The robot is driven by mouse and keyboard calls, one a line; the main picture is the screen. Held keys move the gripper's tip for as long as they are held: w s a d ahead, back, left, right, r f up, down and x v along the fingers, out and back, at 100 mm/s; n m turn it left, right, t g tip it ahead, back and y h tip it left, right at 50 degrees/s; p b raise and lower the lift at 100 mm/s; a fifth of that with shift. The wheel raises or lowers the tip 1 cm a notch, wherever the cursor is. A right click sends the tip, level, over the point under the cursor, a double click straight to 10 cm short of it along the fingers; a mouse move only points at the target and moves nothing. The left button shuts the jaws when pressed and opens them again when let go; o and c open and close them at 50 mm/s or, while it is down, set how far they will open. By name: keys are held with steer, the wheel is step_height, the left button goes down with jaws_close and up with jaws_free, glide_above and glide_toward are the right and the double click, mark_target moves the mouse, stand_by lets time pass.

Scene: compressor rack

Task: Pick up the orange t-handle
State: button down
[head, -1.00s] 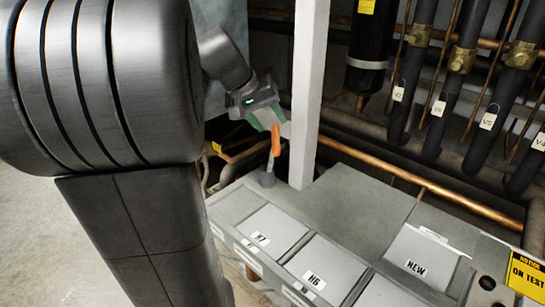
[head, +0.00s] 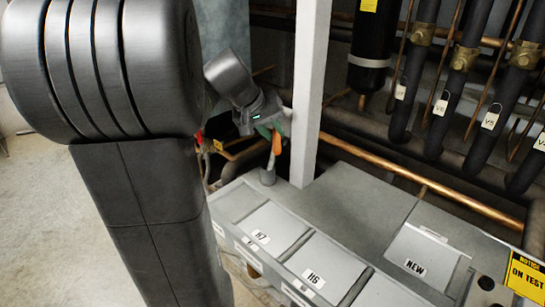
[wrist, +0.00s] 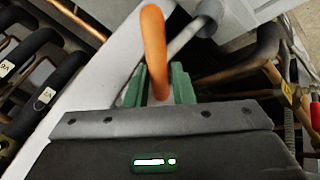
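The orange t-handle (head: 277,143) stands at the grey round socket (head: 267,177) on the back left corner of the grey bench, beside the white post. My gripper (head: 271,126) is at the handle's upper part, tilted down toward it. In the wrist view the orange bar (wrist: 154,45) runs between my gripper's green fingers (wrist: 159,84), which sit close against both its sides with no clear gap. A grey shaft (wrist: 185,38) slants behind the bar to a grey cylindrical end (wrist: 210,12). The handle's lower end is hidden in the head view.
The white post (head: 308,90) rises close to the right of my gripper. The grey bench (head: 360,200) has lidded compartments marked H7, H6 and NEW. A copper pipe (head: 430,185) runs behind it. Dark insulated pipes (head: 465,70) hang at the back right.

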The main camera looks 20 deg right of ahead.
steer(key=shift+r, duration=0.1)
stand_by(0.3)
step_height(320, 180, up, 18)
steer(key=p, duration=1.2)
stand_by(0.4)
